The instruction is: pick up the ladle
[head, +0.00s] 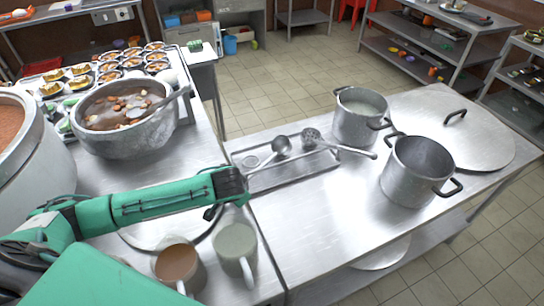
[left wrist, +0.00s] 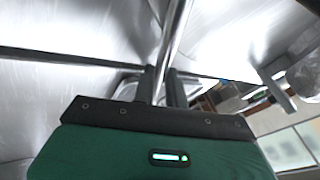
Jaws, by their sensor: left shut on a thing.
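The ladle (head: 281,144) is metal, with its round bowl over the back of the shallow tray (head: 300,177) and its handle running down-left to my left gripper (head: 244,181). In the left wrist view, the shiny ladle handle (left wrist: 176,32) passes between the two dark fingers of my left gripper (left wrist: 161,88), which are shut on it. I cannot tell whether the ladle touches the tray. A skimmer (head: 312,138) with a perforated head lies beside the ladle, its handle pointing right across the tray edge. My right gripper is in neither view.
A big soup pot (head: 125,130) and two mugs (head: 180,268) (head: 235,250) are left. The front of the right table is clear.

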